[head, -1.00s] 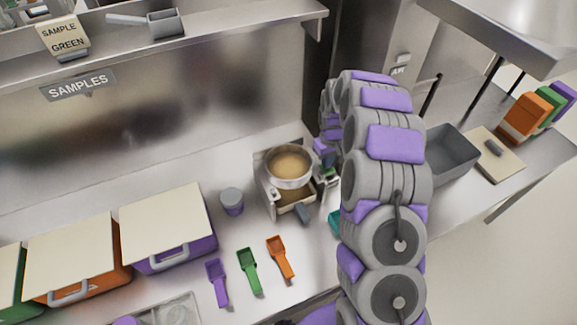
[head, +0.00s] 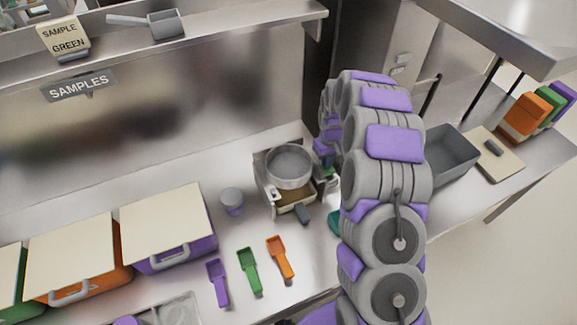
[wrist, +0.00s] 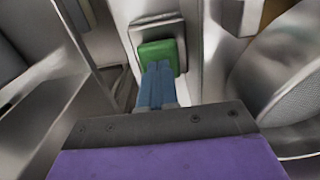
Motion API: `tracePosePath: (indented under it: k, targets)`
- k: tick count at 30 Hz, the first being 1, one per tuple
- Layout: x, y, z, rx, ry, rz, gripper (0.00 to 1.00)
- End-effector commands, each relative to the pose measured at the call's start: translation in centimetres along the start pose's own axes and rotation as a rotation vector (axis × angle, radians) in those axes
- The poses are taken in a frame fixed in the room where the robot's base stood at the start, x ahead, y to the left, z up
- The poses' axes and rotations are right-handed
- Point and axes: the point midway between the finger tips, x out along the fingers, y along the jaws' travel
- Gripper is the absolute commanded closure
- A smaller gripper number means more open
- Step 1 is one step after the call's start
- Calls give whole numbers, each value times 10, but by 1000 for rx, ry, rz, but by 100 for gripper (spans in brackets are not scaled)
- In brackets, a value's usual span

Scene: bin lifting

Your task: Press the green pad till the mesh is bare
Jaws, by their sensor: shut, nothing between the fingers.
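The green pad (wrist: 160,53) sits on a pale plate on the side of the sifter (head: 262,172). In the wrist view my gripper (wrist: 157,66) is shut and empty, with its blue fingertips against or just in front of the pad; I cannot tell how far the pad is pushed in. The round sieve on top (head: 290,165) shows grey mesh with no powder visible on it. The mesh also shows at the right of the wrist view (wrist: 298,62). Tan powder shows in the drawer (head: 296,198) below. My arm hides part of the sifter's right side.
A grey cup (head: 232,201) stands left of the sifter. Purple (head: 218,282), green (head: 249,270) and orange (head: 280,257) scoops lie in front. Lidded bins (head: 160,228) stand at left. A grey tray (head: 452,155) is beyond my arm at right.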

Motion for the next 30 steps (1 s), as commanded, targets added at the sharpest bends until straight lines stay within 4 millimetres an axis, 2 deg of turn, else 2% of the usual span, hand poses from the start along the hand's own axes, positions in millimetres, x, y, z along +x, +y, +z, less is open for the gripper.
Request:
tracePosePath:
  k: [7,24,30]
  targets:
    - [-9,0,0,0,2,1,100]
    - [-58,0,0,1,1,0,100]
    - [-60,0,0,1,0,0,100]
